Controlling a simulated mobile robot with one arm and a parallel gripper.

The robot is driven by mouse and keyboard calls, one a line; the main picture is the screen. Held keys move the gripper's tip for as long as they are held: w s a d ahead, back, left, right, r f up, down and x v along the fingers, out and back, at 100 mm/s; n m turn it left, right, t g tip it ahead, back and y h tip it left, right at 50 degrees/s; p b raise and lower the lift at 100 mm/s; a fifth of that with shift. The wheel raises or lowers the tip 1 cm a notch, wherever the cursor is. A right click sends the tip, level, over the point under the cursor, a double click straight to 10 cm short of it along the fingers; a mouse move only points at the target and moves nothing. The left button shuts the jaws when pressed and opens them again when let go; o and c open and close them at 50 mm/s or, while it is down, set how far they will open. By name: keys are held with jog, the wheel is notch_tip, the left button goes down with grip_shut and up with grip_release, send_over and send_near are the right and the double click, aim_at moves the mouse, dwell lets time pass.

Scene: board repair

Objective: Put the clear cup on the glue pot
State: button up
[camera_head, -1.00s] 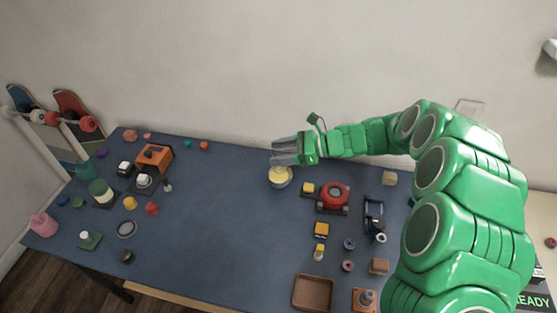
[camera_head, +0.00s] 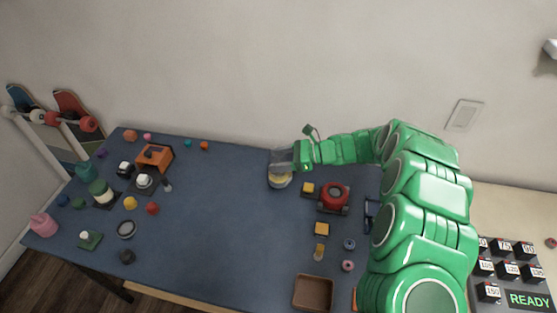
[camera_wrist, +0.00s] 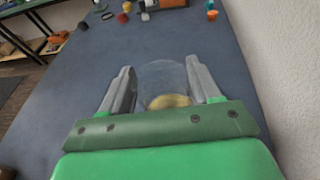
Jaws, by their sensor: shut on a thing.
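My gripper (camera_head: 284,158) is at the back middle of the blue table, its fingers pointing left. It is shut on the clear cup (camera_head: 279,163), a see-through vessel that also shows between the two grey fingers in the wrist view (camera_wrist: 160,78). The glue pot (camera_head: 279,181), pale with a yellow top, stands upright on the table at the cup's lower end. Its yellow (camera_wrist: 168,101) shows through or just behind the cup in the wrist view. The cup overlaps the pot in both views; I cannot tell whether they touch.
A red round device (camera_head: 334,196) and a small yellow block (camera_head: 308,188) stand to the right of the pot. An orange device (camera_head: 155,157) and several small items are at the left. The table between is clear. The wall is close behind.

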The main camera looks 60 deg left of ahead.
jog(key=shift+f, duration=0.3)
jog(key=o, duration=1)
jog(key=shift+o, duration=0.2)
jog(key=shift+r, duration=0.2)
jog(key=v, duration=1.2)
jog(key=shift+w, duration=0.1)
